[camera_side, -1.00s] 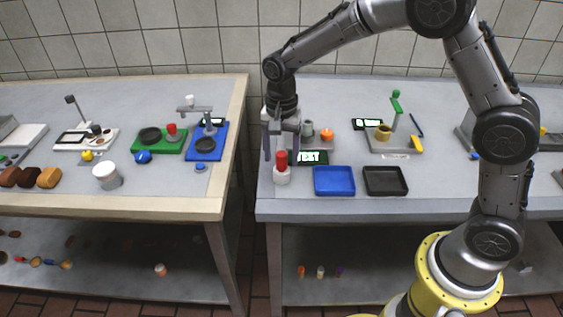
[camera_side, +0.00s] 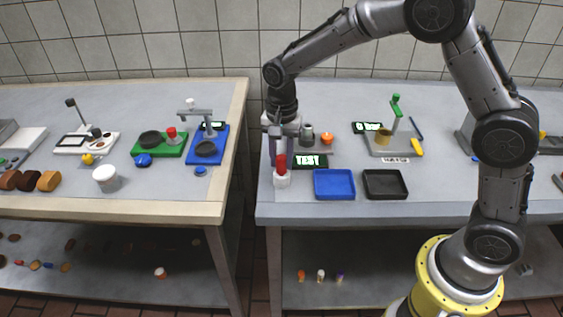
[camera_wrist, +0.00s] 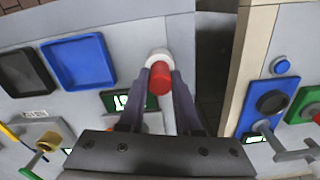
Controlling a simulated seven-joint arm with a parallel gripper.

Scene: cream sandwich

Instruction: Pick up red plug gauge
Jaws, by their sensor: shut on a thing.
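The red plug gauge (camera_side: 281,163) stands upright in a white round base (camera_side: 282,180) near the front left corner of the right table. In the wrist view the red gauge (camera_wrist: 160,79) sits between the two finger ends, with the white base (camera_wrist: 158,55) just beyond. My gripper (camera_side: 280,158) points down and is shut on the red gauge. The fingers partly hide its sides. I cannot tell whether the gauge has any gap to the base.
A blue tray (camera_side: 334,198) and a black tray (camera_side: 385,197) lie to the right. A gap separates the left table (camera_side: 150,207).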

